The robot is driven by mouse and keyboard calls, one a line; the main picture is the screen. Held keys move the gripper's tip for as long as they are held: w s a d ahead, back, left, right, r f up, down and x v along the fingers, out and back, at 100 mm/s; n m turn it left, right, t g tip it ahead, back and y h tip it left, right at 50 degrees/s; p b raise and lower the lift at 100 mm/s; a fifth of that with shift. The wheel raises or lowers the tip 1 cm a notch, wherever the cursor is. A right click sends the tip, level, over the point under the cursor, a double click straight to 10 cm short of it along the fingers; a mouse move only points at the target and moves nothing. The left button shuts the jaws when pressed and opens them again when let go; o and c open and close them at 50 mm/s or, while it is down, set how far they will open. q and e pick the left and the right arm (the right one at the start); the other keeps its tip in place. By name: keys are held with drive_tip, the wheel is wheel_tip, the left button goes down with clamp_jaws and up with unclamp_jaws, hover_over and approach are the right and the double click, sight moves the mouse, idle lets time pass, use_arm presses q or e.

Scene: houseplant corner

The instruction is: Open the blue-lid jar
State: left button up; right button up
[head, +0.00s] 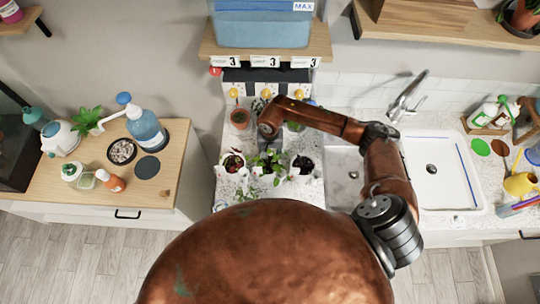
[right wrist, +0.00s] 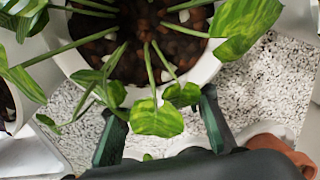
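I cannot make out a blue-lid jar for certain. A small blue thing (head: 312,103) shows partly behind my right arm at the back of the counter; I cannot tell what it is. My right gripper (right wrist: 162,130) has its two dark green fingers spread apart in the right wrist view. They are close to a white pot (right wrist: 205,72) of dark soil, with a green leaf (right wrist: 158,118) of its plant between them in the picture. I cannot tell whether they touch the pot. No blue lid shows between the fingers. My left gripper is out of view.
Potted plants (head: 268,162) crowd the speckled counter (head: 232,190) beneath my right arm. A sink (head: 440,170) lies to the right. On the wooden cabinet (head: 100,192) at left stand a blue pump bottle (head: 146,130), a pebble dish (head: 121,151) and a dark disc (head: 147,167). A blue tank (head: 262,28) sits on the shelf above.

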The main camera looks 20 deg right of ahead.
drive_tip(key=o, duration=0.4)
drive_tip(key=shift+w+a, duration=0.1)
drive_tip(key=shift+r, duration=0.2)
wheel_tip(320, 180, up, 6)
drive_tip(key=shift+r+b, duration=0.1)
drive_tip(key=shift+b, duration=0.4)
drive_tip(key=shift+r, duration=0.65)
